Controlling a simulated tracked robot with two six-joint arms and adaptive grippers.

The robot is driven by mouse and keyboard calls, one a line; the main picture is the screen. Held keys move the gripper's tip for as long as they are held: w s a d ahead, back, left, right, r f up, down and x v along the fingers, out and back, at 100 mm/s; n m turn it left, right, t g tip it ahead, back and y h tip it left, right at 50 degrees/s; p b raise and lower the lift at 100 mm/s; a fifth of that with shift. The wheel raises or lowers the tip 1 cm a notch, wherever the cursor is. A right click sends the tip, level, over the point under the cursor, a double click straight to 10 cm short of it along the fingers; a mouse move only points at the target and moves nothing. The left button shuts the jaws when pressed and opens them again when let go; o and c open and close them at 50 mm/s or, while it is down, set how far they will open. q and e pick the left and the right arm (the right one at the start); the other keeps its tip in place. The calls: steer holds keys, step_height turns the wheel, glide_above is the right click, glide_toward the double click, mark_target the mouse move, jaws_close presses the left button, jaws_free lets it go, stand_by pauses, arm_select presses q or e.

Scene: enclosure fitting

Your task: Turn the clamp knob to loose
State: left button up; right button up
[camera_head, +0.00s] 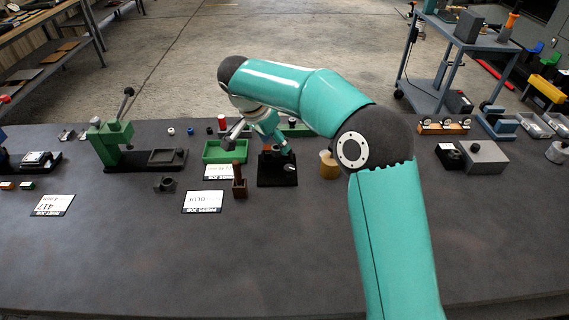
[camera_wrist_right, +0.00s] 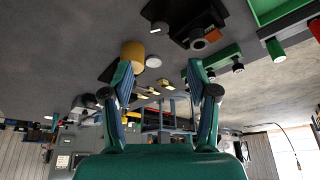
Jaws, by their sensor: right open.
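A black fixture (camera_head: 277,180) stands near the middle of the bench with an orange-red part and a small silver knob-like piece (camera_head: 290,168) at its front. I cannot tell for sure that this is the clamp knob. The fixture also shows upside down at the top of the right wrist view (camera_wrist_right: 190,18), with a grey round piece (camera_wrist_right: 198,44) on it. My right gripper (camera_head: 277,142) is over the fixture and partly hides it. In the right wrist view its two teal fingers (camera_wrist_right: 158,78) are spread, with nothing between them. My left gripper is not in view.
A yellow cylinder (camera_head: 328,168) stands just right of the fixture. A green lever press (camera_head: 112,143) stands further left. The front of the bench (camera_head: 200,260) is clear.

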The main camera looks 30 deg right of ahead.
mark_target(288, 168)
steer(key=p+x, duration=0.2)
steer(key=x, duration=1.1)
steer(key=shift+w+d+f, duration=0.1)
steer(key=shift+d+f, duration=0.05)
steer(key=shift+f, duration=0.1)
